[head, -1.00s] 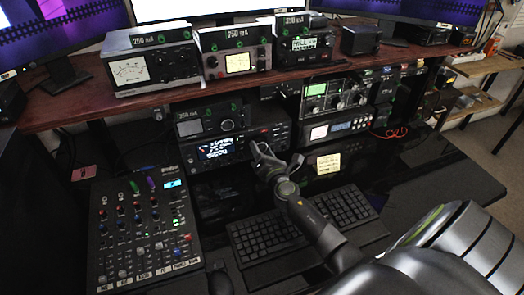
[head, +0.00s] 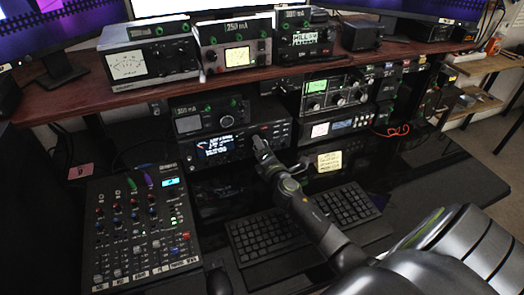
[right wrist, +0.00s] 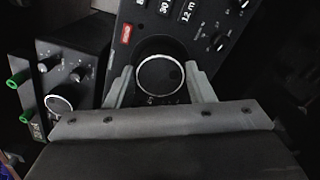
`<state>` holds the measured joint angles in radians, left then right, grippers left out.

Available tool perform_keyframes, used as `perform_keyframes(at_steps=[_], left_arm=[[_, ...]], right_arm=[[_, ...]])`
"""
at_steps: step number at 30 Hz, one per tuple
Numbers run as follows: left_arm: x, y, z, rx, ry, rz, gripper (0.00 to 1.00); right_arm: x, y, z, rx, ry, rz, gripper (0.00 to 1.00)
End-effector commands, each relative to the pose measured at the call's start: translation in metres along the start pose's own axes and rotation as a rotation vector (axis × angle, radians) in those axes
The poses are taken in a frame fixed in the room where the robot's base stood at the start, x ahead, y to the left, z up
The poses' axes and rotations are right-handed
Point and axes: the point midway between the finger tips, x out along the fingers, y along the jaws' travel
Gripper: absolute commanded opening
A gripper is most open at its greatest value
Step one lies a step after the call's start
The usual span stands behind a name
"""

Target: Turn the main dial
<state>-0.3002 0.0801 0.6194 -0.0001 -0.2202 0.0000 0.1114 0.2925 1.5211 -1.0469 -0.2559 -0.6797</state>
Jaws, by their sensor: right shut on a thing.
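The main dial (right wrist: 160,76) is a round black knob with a bright silver rim, on the front of a black radio (head: 228,147) with a lit display. In the right wrist view, the two grey fingers of my right gripper (right wrist: 158,88) stand on either side of the dial, shut on it. In the head view, my right gripper (head: 262,148) reaches to the right part of the radio's front, and its fingers hide most of the dial. My left gripper does not show.
A smaller tuner unit (head: 207,119) sits on top of the radio. A mixer (head: 143,228) with coloured knobs stands at the left and a keyboard (head: 300,222) lies below my right arm. Several meters stand on the wooden shelf (head: 90,97) above.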

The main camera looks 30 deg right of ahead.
Motion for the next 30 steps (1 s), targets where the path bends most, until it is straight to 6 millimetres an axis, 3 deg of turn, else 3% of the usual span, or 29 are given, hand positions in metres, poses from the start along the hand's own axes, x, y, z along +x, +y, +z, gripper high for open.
perform_keyframes(at_steps=[15,30], left_arm=[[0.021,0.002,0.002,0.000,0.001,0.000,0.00],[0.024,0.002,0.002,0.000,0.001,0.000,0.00]], right_arm=[[-0.001,-0.003,-0.001,0.352,0.000,-0.002,0.26],[-0.001,-0.002,0.000,0.425,0.000,-0.003,0.26]])
